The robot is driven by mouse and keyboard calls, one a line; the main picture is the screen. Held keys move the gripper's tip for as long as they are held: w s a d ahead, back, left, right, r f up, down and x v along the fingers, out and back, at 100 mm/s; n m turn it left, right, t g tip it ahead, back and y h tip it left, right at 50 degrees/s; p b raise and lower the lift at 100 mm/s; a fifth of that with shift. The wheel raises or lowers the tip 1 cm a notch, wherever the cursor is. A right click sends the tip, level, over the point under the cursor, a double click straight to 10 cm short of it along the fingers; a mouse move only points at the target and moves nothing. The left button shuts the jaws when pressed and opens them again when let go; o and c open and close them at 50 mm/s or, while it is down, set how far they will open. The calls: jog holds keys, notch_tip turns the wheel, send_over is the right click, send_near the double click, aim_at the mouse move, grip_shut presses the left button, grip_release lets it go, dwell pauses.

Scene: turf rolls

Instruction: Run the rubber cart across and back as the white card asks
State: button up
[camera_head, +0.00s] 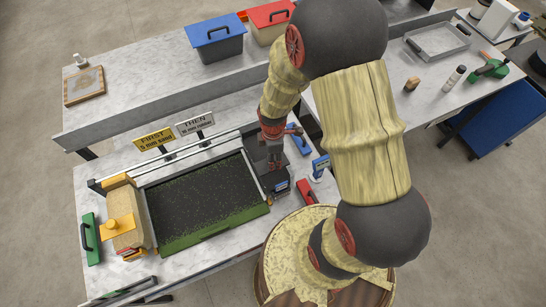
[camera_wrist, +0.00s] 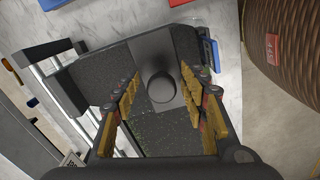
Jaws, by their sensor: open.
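The dark rubber cart (camera_head: 264,182) stands at the right end of the turf tray, across its rails. In the wrist view its black body (camera_wrist: 92,82) and round knob (camera_wrist: 161,88) show. My gripper (camera_head: 273,160) is over this cart; in the wrist view its open fingers (camera_wrist: 160,100) stand either side of the knob, and I cannot tell whether they touch it. The turf (camera_head: 203,197) is dark with granules, with green along its front edge. The white card (camera_head: 196,123) reads THEN, with a smaller line about rubber. A yellow card (camera_head: 154,139) reads FIRST 5 mm sand.
A blue-topped gauge (camera_head: 320,166) and red tool (camera_head: 306,191) lie right of the rubber cart. Blue (camera_head: 215,42) and red bins stand behind.

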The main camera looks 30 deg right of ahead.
notch_tip(320, 180, up, 12)
dwell(0.6)
jog(key=shift+d, duration=0.15)
